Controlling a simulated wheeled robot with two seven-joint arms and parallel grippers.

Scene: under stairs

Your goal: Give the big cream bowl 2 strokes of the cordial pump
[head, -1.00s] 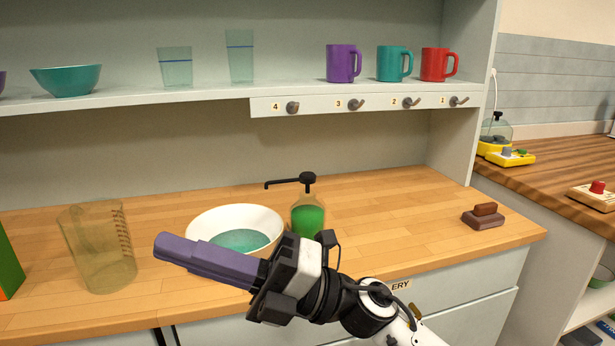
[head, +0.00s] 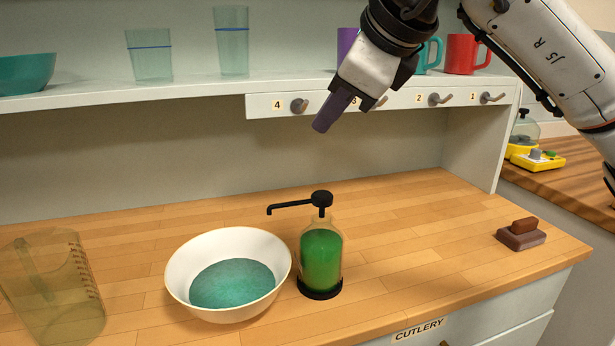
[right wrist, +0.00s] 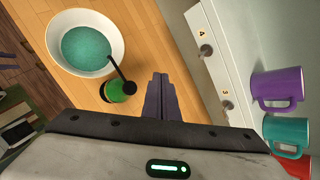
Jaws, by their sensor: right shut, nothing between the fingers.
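The big cream bowl (head: 178,284) stands on the wooden counter, with a teal-green area in its bottom. The cordial pump (head: 321,258) stands just right of it, a clear bottle of green liquid with a black head and a spout pointing left over the bowl's right side. My right gripper (head: 322,127) is shut and empty, high above the pump head, in front of the hook rail. In the right wrist view the shut fingers (right wrist: 160,82) point down, with the pump (right wrist: 122,90) and bowl (right wrist: 120,42) to their left. My left gripper is not in view.
A clear measuring jug (head: 50,290) stands left of the bowl. A brown block (head: 521,236) lies at the counter's right. The shelf above holds glasses (head: 150,56), a teal bowl (head: 25,73) and mugs (head: 462,54). The rail (head: 260,107) has numbered hooks. Counter between pump and brown block is clear.

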